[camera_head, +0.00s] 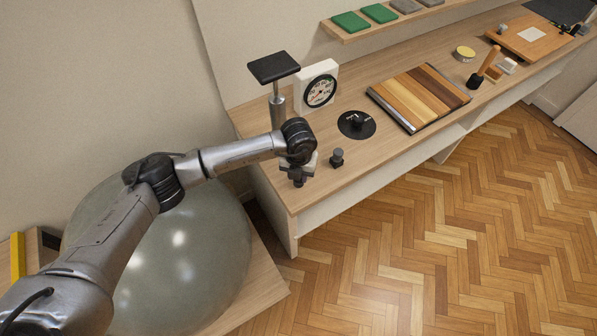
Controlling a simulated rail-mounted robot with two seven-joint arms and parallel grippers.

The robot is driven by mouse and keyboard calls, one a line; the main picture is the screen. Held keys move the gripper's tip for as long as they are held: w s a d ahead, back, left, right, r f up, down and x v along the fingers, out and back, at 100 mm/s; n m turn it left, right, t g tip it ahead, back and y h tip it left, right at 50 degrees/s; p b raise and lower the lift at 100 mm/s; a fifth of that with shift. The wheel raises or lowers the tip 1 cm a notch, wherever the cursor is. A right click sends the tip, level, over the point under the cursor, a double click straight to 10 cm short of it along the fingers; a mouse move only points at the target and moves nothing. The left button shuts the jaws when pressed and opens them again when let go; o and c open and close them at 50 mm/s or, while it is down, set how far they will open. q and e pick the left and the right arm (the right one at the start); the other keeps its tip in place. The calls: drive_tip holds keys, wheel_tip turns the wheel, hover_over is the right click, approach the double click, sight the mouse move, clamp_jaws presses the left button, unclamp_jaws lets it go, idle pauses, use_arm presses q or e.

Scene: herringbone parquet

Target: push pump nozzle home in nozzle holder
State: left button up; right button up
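My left arm reaches in from the left, and its gripper (298,176) points down over the near left end of the long wooden bench. The wrist hides much of the gripper, and dark parts show at its lower end. I cannot tell whether the fingers are apart or hold something. A small dark upright fitting (337,158) stands on the bench just right of the gripper, apart from it. A pump-like post with a flat black top (273,67) rises behind the wrist. I cannot tell for certain which part is the nozzle or its holder. My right gripper is out of view.
A white block with a round gauge (320,91) stands behind the wrist. A black disc with a knob (356,125) and a striped wood board (420,97) lie to the right. A big grey-green ball (200,260) sits on a low wooden platform (262,292).

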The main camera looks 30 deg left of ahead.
use_arm(q)
drive_tip(key=shift+f, duration=0.45)
drive_tip(key=o, duration=1)
drive_tip(key=shift+r, duration=0.1)
drive_tip(key=shift+r+p, duration=1.15)
drive_tip(key=shift+r, duration=5.7)
